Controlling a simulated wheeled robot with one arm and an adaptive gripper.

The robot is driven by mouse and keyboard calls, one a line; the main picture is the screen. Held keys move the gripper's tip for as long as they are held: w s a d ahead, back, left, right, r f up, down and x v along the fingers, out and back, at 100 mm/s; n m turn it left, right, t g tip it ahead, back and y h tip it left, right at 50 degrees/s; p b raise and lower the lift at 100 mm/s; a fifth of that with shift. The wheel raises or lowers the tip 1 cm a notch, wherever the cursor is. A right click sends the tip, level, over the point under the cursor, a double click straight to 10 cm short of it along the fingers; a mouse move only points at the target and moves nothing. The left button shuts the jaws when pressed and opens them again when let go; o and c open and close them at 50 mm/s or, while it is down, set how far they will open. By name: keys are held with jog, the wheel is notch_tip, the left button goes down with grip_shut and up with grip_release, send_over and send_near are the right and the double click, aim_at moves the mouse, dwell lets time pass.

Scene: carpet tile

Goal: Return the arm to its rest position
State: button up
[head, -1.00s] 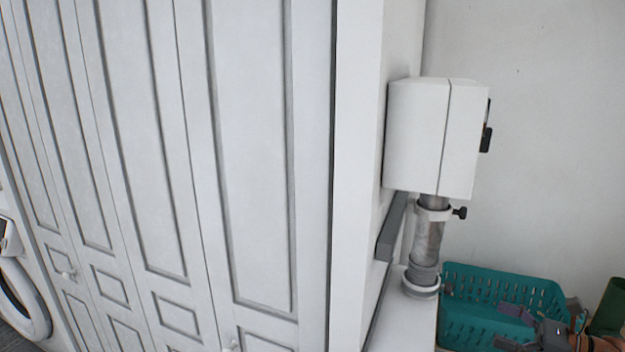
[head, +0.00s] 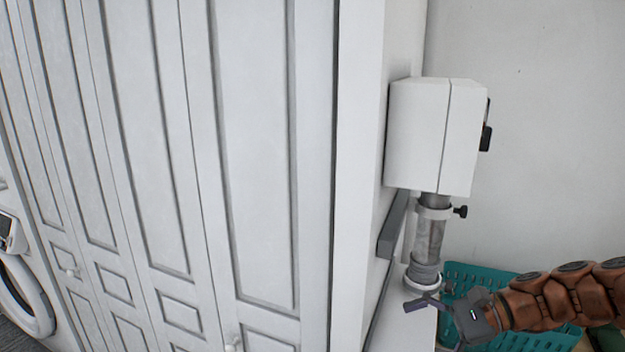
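My gripper (head: 436,325) is at the lower right, at the end of my brown arm, which reaches in from the right edge. Its fingers are spread apart and point left. Nothing shows between them. In the picture it overlaps the teal basket and the foot of the grey pipe; I cannot tell whether it touches either.
A white box-shaped unit (head: 432,135) with a grey pipe (head: 429,240) hangs on the wall. A teal basket (head: 458,275) stands below, partly hidden by my arm. White panelled cabinet doors (head: 250,150) fill the left. A washing machine (head: 30,300) shows at the left edge.

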jog(key=s+a+f+n+g+h, duration=0.25)
jog(key=s+n+h, duration=0.25)
jog(key=s, duration=0.4)
jog(key=s+a+f+n+g+h, duration=0.1)
jog(key=s+a+n+h, duration=0.4)
jog(key=s, duration=0.4)
jog(key=s+d+f+n+h, duration=0.2)
jog(key=s+d+n+h, duration=0.1)
jog(key=s+d, duration=0.3)
jog(key=shift+s+d+n+t+h, duration=0.2)
jog(key=shift+d+n+t+h, duration=0.1)
jog(key=shift+d+n+t, duration=0.2)
